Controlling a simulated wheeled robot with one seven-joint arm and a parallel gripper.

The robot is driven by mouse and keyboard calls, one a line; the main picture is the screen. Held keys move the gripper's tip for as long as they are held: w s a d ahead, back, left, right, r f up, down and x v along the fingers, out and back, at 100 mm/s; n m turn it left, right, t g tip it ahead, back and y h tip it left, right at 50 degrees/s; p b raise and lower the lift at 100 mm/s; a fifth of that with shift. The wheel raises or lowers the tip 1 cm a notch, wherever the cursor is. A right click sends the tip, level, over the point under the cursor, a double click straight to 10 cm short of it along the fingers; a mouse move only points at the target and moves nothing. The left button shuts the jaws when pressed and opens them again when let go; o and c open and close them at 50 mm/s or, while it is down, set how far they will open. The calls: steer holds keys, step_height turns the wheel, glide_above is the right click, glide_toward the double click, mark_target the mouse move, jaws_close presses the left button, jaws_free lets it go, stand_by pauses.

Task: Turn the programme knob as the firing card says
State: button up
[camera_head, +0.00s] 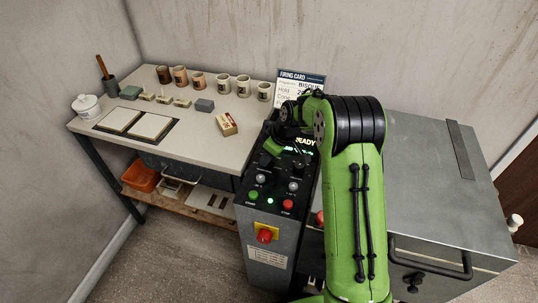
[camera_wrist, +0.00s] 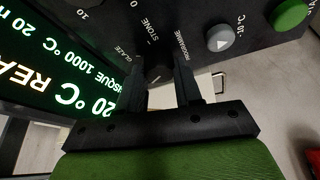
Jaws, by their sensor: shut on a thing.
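The firing card (camera_head: 301,95) stands at the back of the table; I read the heading, "BISQUE" and a "Hold" line starting with 2. Its lower part is hidden by my arm. The programme knob (camera_wrist: 157,74) is dark, on the black control panel (camera_wrist: 110,25), beside the words "GLAZE", "STONE" and "PROGRAMME". My gripper (camera_wrist: 161,70) is shut on this knob, one finger on each side. I cannot tell where the knob's pointer stands. The lit display (camera_wrist: 60,70) shows green and white text, with "20 °C", "REA" and "SQUE 1000 °C" readable.
A red stop knob (camera_head: 265,236) is on the panel's front. The table (camera_head: 215,150) carries several cups, tiles and a small box (camera_head: 227,124). The kiln lid (camera_head: 425,160) is at the right.

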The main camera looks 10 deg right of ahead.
steer(key=o, duration=1)
steer(key=p+v, duration=0.4)
steer(key=v, duration=1.1)
steer(key=shift+r, duration=0.4)
